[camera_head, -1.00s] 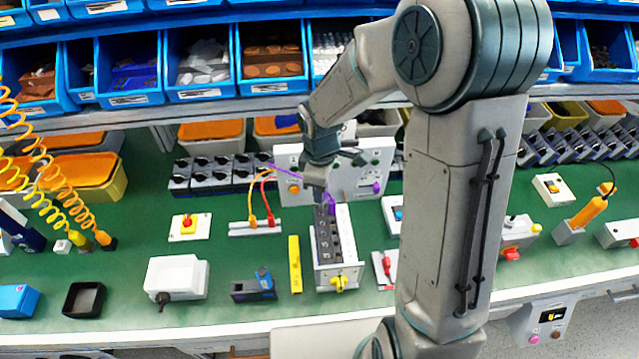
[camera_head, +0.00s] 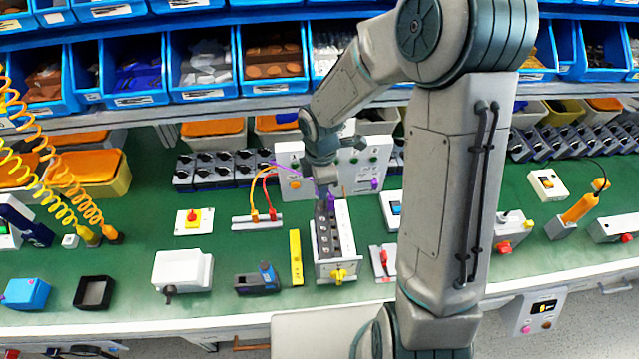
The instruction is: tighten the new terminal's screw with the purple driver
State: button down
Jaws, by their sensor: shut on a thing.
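The rotary switch (camera_head: 346,245) stands near the middle of the bench as a pale, upright-sided body with a row of dark terminals (camera_head: 326,240) along its top. A yellow knob (camera_head: 338,274) is at its near end. My gripper (camera_head: 325,188) is above the far end of that row, pointing down and shut on the purple driver (camera_head: 331,203). Only a little purple shows below the jaws, beside the far end of the switch. I cannot tell whether the driver's tip touches a screw. The new terminal and its screw are too small or hidden to pick out.
A white panel (camera_head: 350,160) with coloured buttons stands close behind my gripper. A yellow bar (camera_head: 295,257) and a dark blue device (camera_head: 258,280) lie left of the switch; a red-handled item (camera_head: 384,262) is right. Green bench shows between them.

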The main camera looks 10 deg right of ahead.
jog(key=shift+f+b, duration=0.35)
jog(key=shift+f, duration=0.05)
dwell(0.4)
jog(key=shift+f+m+b, duration=0.15)
jog(key=shift+m+b, duration=0.45)
jog(key=shift+m, duration=0.3)
jog(key=m+b, duration=0.2)
jog(key=m, duration=0.2)
jog(key=shift+w+r+m+b, duration=0.1)
jog(key=shift+m+b, duration=0.1)
jog(key=shift+m, duration=0.4)
jog(key=shift+r+m+b, duration=0.1)
jog(key=shift+m+b, duration=0.05)
jog(key=shift+m, duration=0.45)
jog(key=shift+f, duration=0.1)
